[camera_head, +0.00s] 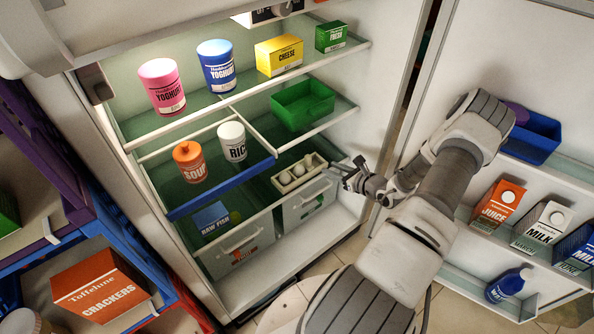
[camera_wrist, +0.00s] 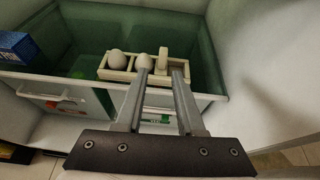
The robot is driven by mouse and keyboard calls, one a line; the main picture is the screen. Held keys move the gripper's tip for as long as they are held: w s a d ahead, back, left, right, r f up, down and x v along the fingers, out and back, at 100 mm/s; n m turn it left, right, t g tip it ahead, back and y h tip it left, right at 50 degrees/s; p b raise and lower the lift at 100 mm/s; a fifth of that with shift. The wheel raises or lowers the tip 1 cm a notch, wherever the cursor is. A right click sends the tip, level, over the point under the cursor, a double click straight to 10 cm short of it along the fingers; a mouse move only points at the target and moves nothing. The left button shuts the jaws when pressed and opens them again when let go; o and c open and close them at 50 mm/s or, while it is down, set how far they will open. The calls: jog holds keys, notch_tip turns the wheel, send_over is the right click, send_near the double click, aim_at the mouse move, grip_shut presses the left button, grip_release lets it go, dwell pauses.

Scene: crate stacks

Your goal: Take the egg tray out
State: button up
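The egg tray (camera_head: 306,179) is a small cream tray with a few pale eggs, on the lowest glass level of the open fridge, above the drawers. In the wrist view the tray (camera_wrist: 115,75) lies just beyond my fingertips, with round eggs at its left and middle and a pale upright piece toward its right. My gripper (camera_head: 345,171) reaches in from the right, at the tray's right end. In the wrist view my gripper (camera_wrist: 161,76) has its fingers apart, overlapping the tray's near edge. I cannot tell whether they touch it.
A soup can (camera_head: 189,162) and a rice can (camera_head: 232,142) stand left of the tray, behind a blue shelf edge (camera_head: 222,190). A green bin (camera_head: 303,103) is above. The open door (camera_head: 485,165) with cartons is at right. Crates stand at left.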

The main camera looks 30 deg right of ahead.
aim_at(310, 159)
jog(key=b+x, duration=0.1)
jog(key=x, duration=0.2)
jog(key=b+x, duration=0.1)
jog(key=x, duration=0.3)
jog(key=b+x, duration=0.1)
jog(key=x, duration=0.3)
jog(key=shift+d+f+b, duration=0.15)
jog(key=shift+f+b, duration=0.15)
jog(key=shift+f, duration=0.1)
jog(key=shift+w+f, duration=0.1)
jog(key=shift+w, duration=0.4)
jog(key=b+x, duration=0.2)
jog(key=x, duration=0.2)
jog(key=shift+w+f+b, duration=0.1)
jog(key=shift+f+b, duration=0.05)
jog(key=shift+b, duration=0.15)
jog(key=shift+w+f, duration=0.1)
jog(key=shift+w, duration=0.35)
grip_shut()
